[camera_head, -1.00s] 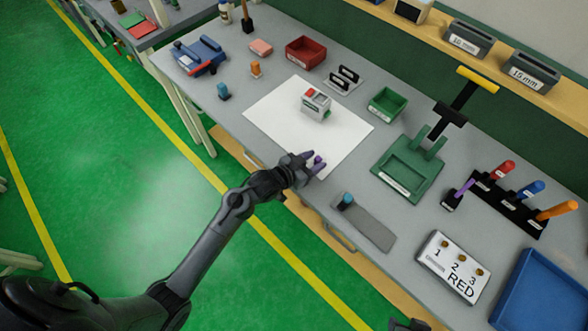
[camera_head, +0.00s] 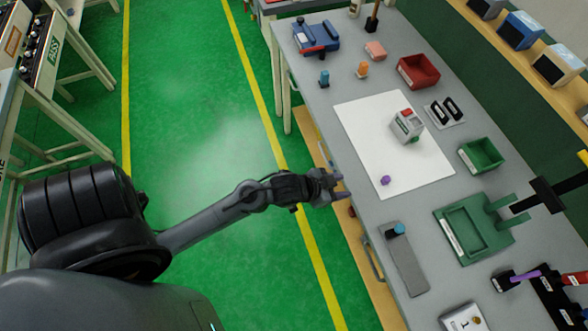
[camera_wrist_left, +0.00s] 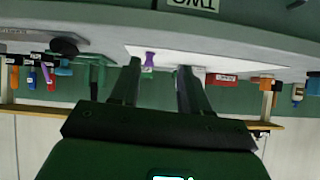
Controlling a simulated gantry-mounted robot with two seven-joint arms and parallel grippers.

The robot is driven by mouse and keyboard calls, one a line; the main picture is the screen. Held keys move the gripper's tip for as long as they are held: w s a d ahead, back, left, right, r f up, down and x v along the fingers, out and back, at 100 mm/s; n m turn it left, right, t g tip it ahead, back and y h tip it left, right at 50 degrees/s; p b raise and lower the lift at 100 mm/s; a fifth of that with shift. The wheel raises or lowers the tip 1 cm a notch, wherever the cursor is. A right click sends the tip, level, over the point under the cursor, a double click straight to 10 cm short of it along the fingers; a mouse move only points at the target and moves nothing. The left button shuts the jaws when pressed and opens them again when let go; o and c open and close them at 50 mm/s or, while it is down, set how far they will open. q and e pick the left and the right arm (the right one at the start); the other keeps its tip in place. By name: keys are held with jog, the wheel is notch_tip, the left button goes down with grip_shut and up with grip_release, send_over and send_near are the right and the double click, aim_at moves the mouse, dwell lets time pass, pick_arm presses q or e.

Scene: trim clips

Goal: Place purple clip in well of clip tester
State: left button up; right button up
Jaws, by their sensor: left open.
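The purple clip (camera_head: 385,180) stands on the white sheet (camera_head: 372,125) near its front edge. It also shows in the left wrist view (camera_wrist_left: 149,60), beyond the fingers and apart from them. A small grey-white box with a red patch on top (camera_head: 406,125), which looks like the clip tester, sits farther back on the same sheet. Its well is too small to make out. My left gripper (camera_head: 340,186) is open and empty at the table's front edge, short of the clip. Its spread fingers show in the left wrist view (camera_wrist_left: 160,70). My right gripper is out of view.
A grey plate with a blue-topped peg (camera_head: 408,265) lies along the front edge. A green fixture (camera_head: 472,228), a green bin (camera_head: 481,155) and a red bin (camera_head: 418,71) stand around the sheet. The sheet between clip and box is clear.

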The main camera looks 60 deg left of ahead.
pick_arm(q)
jog(key=s+n+g+y, duration=0.1)
jog(key=s+g, duration=0.6)
jog(key=s, duration=0.9)
jog(key=shift+s+r+y, duration=0.2)
jog(key=shift+s+y, duration=0.1)
jog(key=shift+y, duration=0.3)
jog(key=shift+a, duration=0.1)
